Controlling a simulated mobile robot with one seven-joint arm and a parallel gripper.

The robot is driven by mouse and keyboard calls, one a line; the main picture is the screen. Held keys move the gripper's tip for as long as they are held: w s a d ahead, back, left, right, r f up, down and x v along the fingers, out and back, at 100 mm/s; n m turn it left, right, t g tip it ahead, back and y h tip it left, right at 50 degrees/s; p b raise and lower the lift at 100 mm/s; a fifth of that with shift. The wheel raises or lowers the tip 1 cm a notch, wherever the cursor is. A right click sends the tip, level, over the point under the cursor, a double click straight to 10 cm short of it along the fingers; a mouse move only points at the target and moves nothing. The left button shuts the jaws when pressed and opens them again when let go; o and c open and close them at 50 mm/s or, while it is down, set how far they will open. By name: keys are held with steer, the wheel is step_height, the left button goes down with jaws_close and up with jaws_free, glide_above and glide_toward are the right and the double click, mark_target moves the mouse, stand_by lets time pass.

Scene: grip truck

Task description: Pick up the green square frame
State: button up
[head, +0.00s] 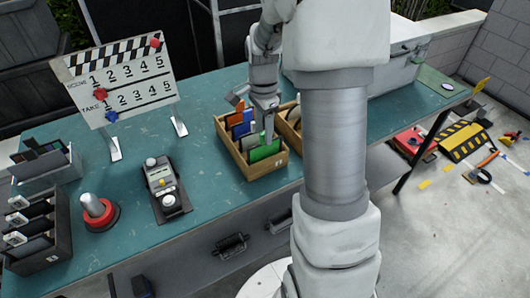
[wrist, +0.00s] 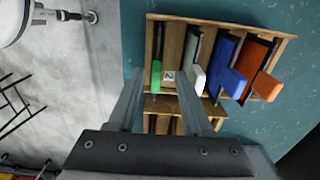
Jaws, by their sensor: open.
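The green square frame (head: 264,151) stands in the front slot of a wooden slotted box (head: 262,174) on the teal table. In the wrist view the green frame (wrist: 156,78) shows nearly edge-on as a narrow green strip. My gripper (head: 266,132) is over the box, pointing down. In the wrist view my gripper (wrist: 159,84) is open, with one finger on each side of the green strip in the picture. I cannot tell whether the fingers touch it or how far above it they are.
White (wrist: 194,78), blue (wrist: 226,66) and orange (wrist: 259,62) frames stand in the same box. A second wooden box (head: 286,128) is beside it.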

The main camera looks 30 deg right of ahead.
mark_target(265, 151)
steer(key=shift+s+f, duration=0.15)
steer(key=shift+f, duration=1.25)
steer(key=shift+s+f, duration=0.1)
steer(key=shift+f, duration=1.25)
steer(key=shift+d, duration=0.1)
jaws_close()
